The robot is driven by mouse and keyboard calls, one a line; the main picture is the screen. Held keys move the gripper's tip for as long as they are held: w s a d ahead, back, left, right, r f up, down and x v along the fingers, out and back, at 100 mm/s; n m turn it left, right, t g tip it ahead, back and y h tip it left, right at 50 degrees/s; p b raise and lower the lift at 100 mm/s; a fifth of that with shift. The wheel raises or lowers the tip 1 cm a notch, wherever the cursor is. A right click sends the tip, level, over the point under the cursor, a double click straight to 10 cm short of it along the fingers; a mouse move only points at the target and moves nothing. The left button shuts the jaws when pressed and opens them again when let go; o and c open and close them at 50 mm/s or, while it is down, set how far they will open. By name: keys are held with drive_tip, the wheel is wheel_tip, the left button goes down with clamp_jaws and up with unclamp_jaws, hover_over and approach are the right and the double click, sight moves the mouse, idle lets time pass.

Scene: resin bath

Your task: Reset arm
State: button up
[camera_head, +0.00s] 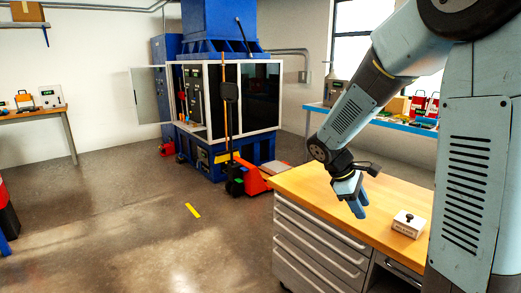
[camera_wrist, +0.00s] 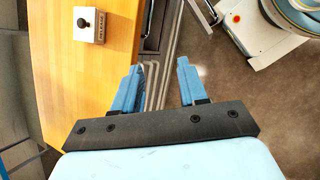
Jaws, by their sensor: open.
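My gripper (camera_head: 359,204) hangs at the end of my bent arm, over the front-left edge of a wooden-topped drawer cabinet (camera_head: 310,185) in the head view. In the wrist view, my gripper (camera_wrist: 159,85) shows its two blue fingers wide apart, with nothing between them. A small white box with a black knob (camera_head: 408,223) stands on the cabinet top, to the right of my gripper and apart from it. The box (camera_wrist: 89,25) also shows in the wrist view at upper left, its label too small to read surely.
A blue machine with glass doors (camera_head: 250,95) stands at the back, one door swung open. An orange pallet truck (camera_head: 257,178) is in front of it. A blue bench (camera_head: 400,122) with cases is behind the cabinet. A table (camera_head: 35,113) is far left.

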drive_tip(key=s+a+r+m+t+y, duration=0.2)
drive_tip(key=s+r+m, duration=0.3)
drive_tip(key=s, duration=0.4)
drive_tip(key=s+a+r+m+t+y, duration=0.2)
drive_tip(key=s+r+m+t+y, duration=0.2)
drive_tip(key=s+r+m, duration=0.2)
drive_tip(key=s+r, duration=0.2)
drive_tip(key=s, duration=0.2)
drive_tip(key=shift+s+r, duration=0.15)
drive_tip(key=shift+r, duration=0.05)
